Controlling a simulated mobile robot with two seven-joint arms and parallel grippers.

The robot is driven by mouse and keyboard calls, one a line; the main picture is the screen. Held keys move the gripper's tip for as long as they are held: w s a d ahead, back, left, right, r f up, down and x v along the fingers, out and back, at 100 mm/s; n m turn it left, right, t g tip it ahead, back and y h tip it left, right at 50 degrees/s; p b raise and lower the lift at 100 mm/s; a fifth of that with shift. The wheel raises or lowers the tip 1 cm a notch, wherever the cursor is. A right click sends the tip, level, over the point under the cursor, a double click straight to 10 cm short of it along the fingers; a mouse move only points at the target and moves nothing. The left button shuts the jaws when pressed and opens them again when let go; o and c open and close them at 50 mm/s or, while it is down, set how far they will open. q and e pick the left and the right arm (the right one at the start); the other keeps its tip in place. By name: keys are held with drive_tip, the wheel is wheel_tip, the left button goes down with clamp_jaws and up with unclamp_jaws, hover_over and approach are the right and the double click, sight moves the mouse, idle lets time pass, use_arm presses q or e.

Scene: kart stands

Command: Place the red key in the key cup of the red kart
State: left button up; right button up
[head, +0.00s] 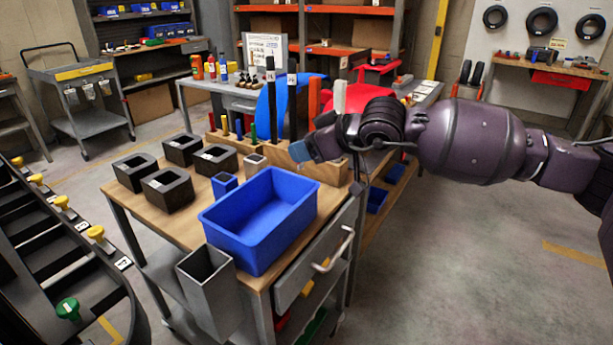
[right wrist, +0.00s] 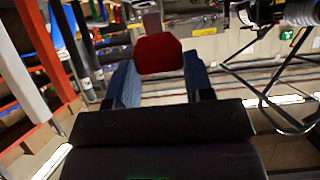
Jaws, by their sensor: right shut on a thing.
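My right gripper (head: 300,151) comes in from the right in the head view, above the far part of the wooden-topped cart. In the right wrist view its blue fingertips (right wrist: 160,78) are shut on the red key (right wrist: 158,53), whose wide red head shows beyond them. The key cannot be made out in the head view. A red kart-like body (head: 366,96) stands behind my right arm and is partly hidden by it. I cannot tell which cup is its key cup. My left gripper is not in view.
The cart top holds a blue bin (head: 258,220), several black blocks with holes (head: 167,191), a small blue cup (head: 224,184) and a small grey cup (head: 256,160). A wooden rack of upright posts and pegs (head: 275,148) stands beside my gripper. Floor at right is clear.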

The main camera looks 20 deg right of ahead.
wheel_tip(320, 180, down, 7)
drive_tip(key=shift+r, duration=0.2)
idle(0.3)
drive_tip(key=shift+f+b, duration=0.5)
drive_tip(key=shift+f, duration=0.05)
drive_tip(key=shift+f, duration=0.1)
drive_tip(key=o, duration=0.8)
drive_tip(key=shift+o, duration=0.6)
